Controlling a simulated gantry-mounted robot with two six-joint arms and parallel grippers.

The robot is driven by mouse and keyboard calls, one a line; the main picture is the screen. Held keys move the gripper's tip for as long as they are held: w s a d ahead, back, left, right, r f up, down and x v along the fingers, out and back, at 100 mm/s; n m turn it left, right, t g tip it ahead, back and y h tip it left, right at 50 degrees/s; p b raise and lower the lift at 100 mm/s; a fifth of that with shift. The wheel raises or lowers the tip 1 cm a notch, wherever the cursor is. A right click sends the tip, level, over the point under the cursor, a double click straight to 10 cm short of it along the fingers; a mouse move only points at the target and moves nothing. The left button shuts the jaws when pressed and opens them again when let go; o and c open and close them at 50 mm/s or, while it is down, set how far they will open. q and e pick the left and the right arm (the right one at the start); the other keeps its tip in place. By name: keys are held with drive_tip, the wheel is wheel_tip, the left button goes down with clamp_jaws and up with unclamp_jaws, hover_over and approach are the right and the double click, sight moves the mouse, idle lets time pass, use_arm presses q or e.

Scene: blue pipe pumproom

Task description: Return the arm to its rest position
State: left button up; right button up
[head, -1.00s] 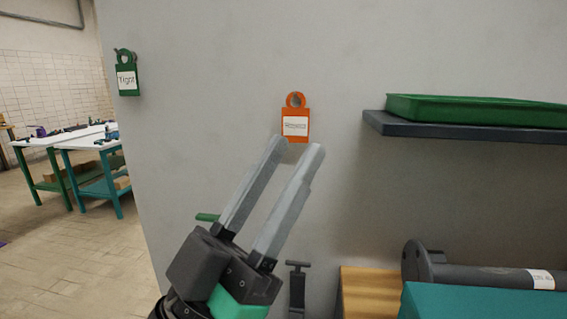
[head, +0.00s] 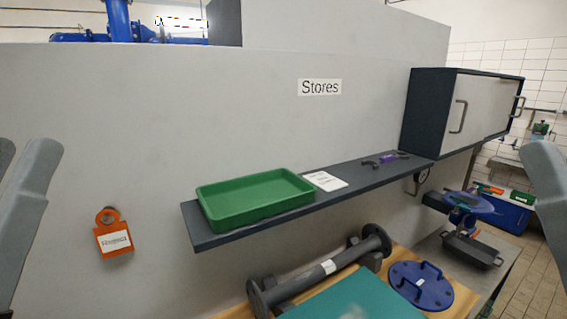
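My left gripper (head: 24,152) is at the left edge of the head view, with two grey fingers pointing up and a gap between them. Nothing shows between the fingers; its lower part is cut off. My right gripper (head: 548,185) shows only as a grey finger at the right edge, so its opening is hidden. An orange tag (head: 113,240) with a white label hangs on the grey wall, to the right of the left gripper and apart from it in the picture.
A dark shelf (head: 225,233) holds a green tray (head: 250,214), a white card (head: 325,181) and small tools. Below are a grey flanged pipe (head: 318,274), a blue round cover with handles (head: 420,285) and a teal surface (head: 350,300). A cabinet (head: 465,105) hangs at right.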

wheel_tip(320, 180, up, 33)
drive_tip(key=p, duration=2.9)
drive_tip(key=shift+r, duration=0.1)
